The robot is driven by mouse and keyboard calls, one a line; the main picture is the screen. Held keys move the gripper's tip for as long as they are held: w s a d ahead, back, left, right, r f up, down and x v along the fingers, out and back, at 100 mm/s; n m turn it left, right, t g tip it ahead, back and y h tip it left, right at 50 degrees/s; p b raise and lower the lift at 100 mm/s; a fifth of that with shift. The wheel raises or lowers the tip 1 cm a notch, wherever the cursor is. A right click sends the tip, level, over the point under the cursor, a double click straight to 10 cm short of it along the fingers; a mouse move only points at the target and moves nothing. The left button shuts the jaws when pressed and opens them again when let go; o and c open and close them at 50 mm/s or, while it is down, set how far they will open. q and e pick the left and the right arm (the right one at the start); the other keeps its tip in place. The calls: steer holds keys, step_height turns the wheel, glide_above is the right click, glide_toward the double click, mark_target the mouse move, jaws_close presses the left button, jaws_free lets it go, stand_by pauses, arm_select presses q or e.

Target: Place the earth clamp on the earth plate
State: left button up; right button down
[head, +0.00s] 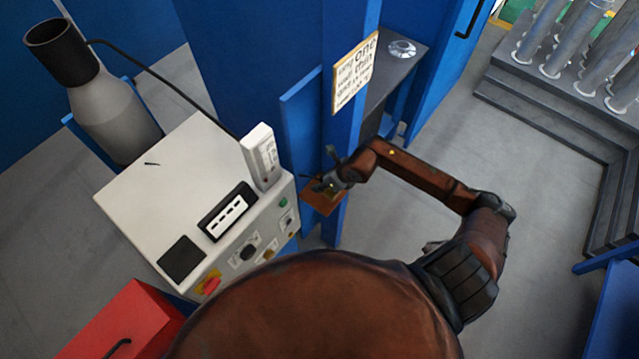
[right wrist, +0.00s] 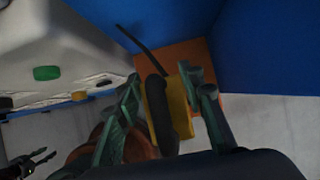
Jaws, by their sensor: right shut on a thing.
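My right gripper (head: 328,187) is at the earth plate (head: 318,204), an orange-brown plate beside the blue post. In the right wrist view its green fingers (right wrist: 168,110) are shut on the earth clamp (right wrist: 178,98), a yellow block with a dark handle or cable along it. The orange earth plate (right wrist: 235,108) shows behind and around the clamp. I cannot tell whether the clamp touches the plate. In the head view the clamp is small and partly hidden by the gripper. A dark fingered shape, perhaps my left gripper (right wrist: 32,162), shows at the lower left of the right wrist view.
A white machine cabinet (head: 160,190) with buttons and a white handset-like box (head: 262,158) stands left of the plate. A blue post (head: 338,140) carries a sign (head: 355,72). A grey gas cylinder (head: 108,110) and red box (head: 125,325) are at left.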

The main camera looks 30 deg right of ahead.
steer(key=w+f, duration=0.3)
steer(key=f, duration=0.1)
steer(key=shift+w+d, duration=0.2)
steer(key=shift+d, duration=0.05)
steer(key=shift+f+p, duration=0.45)
steer(key=shift+f, duration=1.2)
steer(key=c, duration=1.3)
jaws_free()
steer(key=shift+f, duration=0.1)
steer(key=b+v, duration=0.1)
steer(key=v, duration=1.1)
steer(key=shift+d, duration=0.1)
